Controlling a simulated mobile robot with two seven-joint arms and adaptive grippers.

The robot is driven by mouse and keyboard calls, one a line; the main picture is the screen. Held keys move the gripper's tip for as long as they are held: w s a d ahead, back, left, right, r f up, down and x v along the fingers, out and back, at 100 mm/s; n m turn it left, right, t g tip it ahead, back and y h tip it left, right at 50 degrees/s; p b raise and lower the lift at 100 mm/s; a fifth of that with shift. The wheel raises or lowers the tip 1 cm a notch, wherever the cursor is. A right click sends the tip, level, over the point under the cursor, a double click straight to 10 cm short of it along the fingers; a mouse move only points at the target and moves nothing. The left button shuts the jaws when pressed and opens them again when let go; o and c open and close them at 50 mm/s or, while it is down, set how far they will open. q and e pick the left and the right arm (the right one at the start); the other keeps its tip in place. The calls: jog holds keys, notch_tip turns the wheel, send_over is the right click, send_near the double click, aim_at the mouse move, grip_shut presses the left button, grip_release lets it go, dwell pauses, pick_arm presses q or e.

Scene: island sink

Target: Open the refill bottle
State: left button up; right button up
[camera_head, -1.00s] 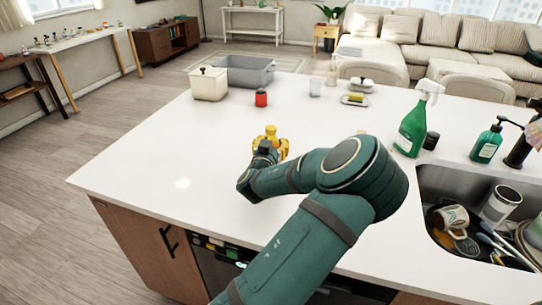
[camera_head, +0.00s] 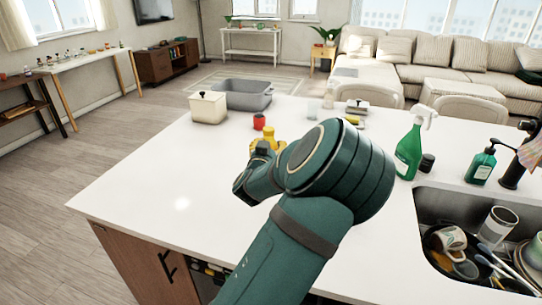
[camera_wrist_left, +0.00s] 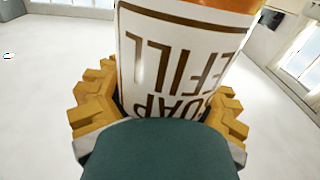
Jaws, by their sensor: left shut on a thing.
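The refill bottle shows large in the left wrist view (camera_wrist_left: 185,60), with a white label reading SOAP REFILL upside down in that picture and orange above the label. My left gripper (camera_head: 264,146) is shut on it, its yellow jaws on both sides of the bottle. I cannot tell whether the bottle touches the counter. My right gripper is not in view.
A cream canister (camera_head: 208,107) and a grey bin (camera_head: 243,95) are at the far left. A green spray bottle (camera_head: 409,150), a soap dispenser (camera_head: 481,165) and a dish-filled sink (camera_head: 428,205) are right. The left counter is clear.

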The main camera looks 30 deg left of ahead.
pick_arm(q)
jog(key=shift+r, duration=1)
jog(key=o, duration=0.7)
jog(key=c, duration=0.7)
